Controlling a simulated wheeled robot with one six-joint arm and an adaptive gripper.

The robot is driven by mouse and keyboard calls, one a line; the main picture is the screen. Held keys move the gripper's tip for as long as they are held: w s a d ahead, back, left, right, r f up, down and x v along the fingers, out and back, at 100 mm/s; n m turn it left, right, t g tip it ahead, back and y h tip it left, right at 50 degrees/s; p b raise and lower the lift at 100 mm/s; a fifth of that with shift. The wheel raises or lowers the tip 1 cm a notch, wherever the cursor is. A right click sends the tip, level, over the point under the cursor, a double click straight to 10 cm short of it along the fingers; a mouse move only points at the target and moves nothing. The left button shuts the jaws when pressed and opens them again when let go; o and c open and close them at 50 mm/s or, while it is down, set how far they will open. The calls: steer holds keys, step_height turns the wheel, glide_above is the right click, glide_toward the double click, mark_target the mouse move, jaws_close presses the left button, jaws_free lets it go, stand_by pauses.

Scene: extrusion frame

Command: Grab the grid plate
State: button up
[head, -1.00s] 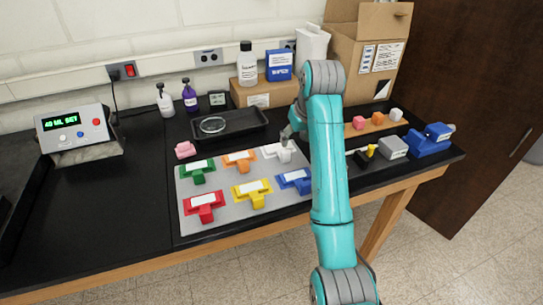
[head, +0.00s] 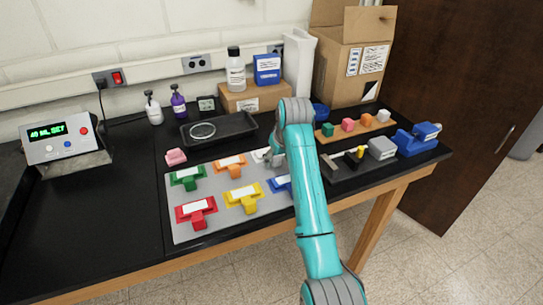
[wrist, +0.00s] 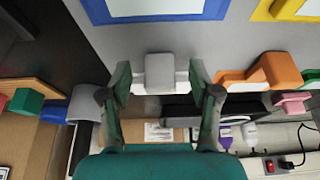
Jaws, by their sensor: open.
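A round clear dish (head: 202,131) lies in a black tray (head: 240,120) at the back of the bench; I cannot make out a grid on it. A flat grey plate (head: 215,223) lies in front, bearing several coloured T-shaped pieces; it also shows in the wrist view (wrist: 245,40). My gripper (head: 275,158) is low over the plate's back right, at the white piece (head: 259,155), which my arm partly hides. In the wrist view my gripper (wrist: 160,84) is open, with one finger on each side of the white piece's grey-looking block (wrist: 160,70). Contact is unclear.
A wooden strip with small coloured blocks (head: 348,125), a grey block (head: 382,148) and a blue device (head: 418,140) stand to the right. Bottles, boxes and a large carton (head: 345,70) line the back. The bench is clear left of the plate.

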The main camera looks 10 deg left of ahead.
steer(key=shift+f, duration=0.1)
jaws_close()
stand_by(0.3)
